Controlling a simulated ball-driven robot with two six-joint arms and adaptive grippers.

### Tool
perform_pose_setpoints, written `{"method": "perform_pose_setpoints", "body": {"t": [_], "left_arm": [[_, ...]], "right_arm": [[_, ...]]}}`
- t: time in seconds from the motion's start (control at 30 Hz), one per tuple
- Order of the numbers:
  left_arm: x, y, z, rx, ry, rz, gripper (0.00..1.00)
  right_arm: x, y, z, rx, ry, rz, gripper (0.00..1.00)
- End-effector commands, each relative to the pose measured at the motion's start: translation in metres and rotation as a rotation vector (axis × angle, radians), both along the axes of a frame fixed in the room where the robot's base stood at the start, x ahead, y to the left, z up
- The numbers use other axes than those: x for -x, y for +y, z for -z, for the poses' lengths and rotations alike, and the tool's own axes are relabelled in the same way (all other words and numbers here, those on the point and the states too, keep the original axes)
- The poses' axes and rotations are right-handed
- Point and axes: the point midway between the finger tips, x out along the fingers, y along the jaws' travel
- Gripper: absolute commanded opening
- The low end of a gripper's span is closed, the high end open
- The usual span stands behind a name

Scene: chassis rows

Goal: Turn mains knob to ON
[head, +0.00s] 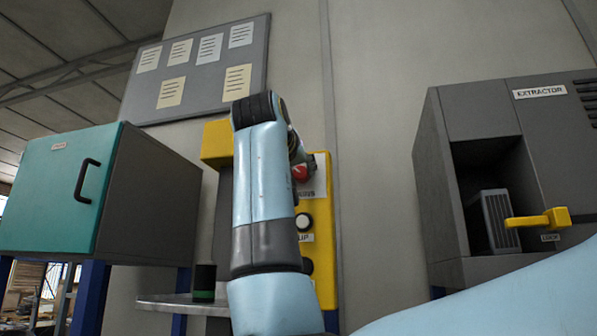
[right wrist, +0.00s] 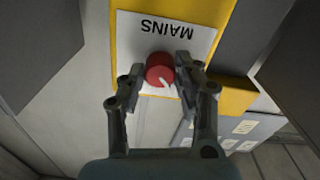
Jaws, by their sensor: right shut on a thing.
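The mains knob (right wrist: 158,69) is round and red with a white pointer mark. In the right wrist view it sits on a white plate (right wrist: 195,36) lettered MAINS, which appears upside down there. My right gripper (right wrist: 160,76) has one finger on each side of the knob and is shut on it. The white mark points down and to the right in that view. In the head view the red knob (head: 301,173) shows on the yellow panel (head: 322,235), partly hidden by my right arm. My right gripper is mostly hidden there behind the arm. My left gripper is not in view.
Below the knob are a white button (head: 304,221) and a dark one. A teal-doored cabinet (head: 55,190) stands left, and a grey extractor (head: 470,120) with a yellow lever (head: 540,219) stands right. A dark cylinder (head: 204,283) stands on a shelf. Bare wall lies between panel and extractor.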

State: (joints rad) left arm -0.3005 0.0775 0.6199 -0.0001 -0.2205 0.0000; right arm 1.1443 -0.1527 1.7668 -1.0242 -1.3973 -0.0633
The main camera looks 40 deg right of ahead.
Motion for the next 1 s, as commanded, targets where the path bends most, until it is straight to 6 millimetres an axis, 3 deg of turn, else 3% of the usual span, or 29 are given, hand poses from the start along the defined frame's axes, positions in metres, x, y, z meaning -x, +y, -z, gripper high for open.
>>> {"method": "perform_pose_setpoints", "body": {"t": [0.37, 1.0], "left_arm": [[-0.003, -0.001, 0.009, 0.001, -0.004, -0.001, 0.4], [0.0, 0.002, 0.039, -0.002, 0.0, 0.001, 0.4]], "right_arm": [[0.0, 0.0, 0.002, -0.081, -0.091, 0.0, 0.0], [-0.001, 0.001, 0.004, -0.459, -0.532, 0.001, 0.0]]}}
